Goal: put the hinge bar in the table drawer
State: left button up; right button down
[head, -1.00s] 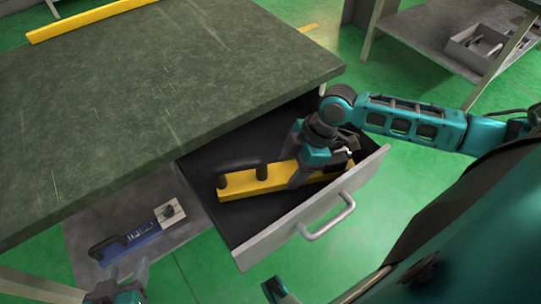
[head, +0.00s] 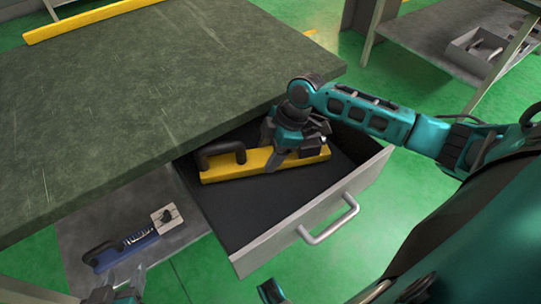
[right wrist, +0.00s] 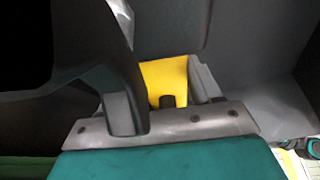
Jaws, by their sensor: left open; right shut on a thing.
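The hinge bar (head: 226,174) is a yellow bar with a dark handle at its left end, inside the open table drawer (head: 262,208). It lies toward the drawer's back, partly under the tabletop edge. My right gripper (head: 288,150) is shut on the bar's right part and hides some of it. In the right wrist view, the yellow bar (right wrist: 163,78) shows between the fingers of my right gripper (right wrist: 165,102). I cannot tell whether the bar touches the drawer floor. My left gripper (head: 118,290) is open and empty at the bottom left, partly cut off.
The drawer's metal front with its handle (head: 330,220) stands out to the right. A dark green tabletop (head: 150,90) overhangs the drawer. A blue tool (head: 125,250) lies on the lower shelf. A grey box (head: 475,45) sits on a far shelf. Green floor is clear at right.

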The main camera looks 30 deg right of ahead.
jog(key=shift+s+f, duration=0.1)
jog(key=shift+f, duration=0.3)
jog(key=shift+c, duration=1)
grip_release()
jog(key=shift+s+f, duration=0.1)
jog(key=shift+f, duration=0.1)
jog(key=p+v, duration=0.3)
jog(key=v, duration=0.9)
jog(key=shift+r, duration=0.2)
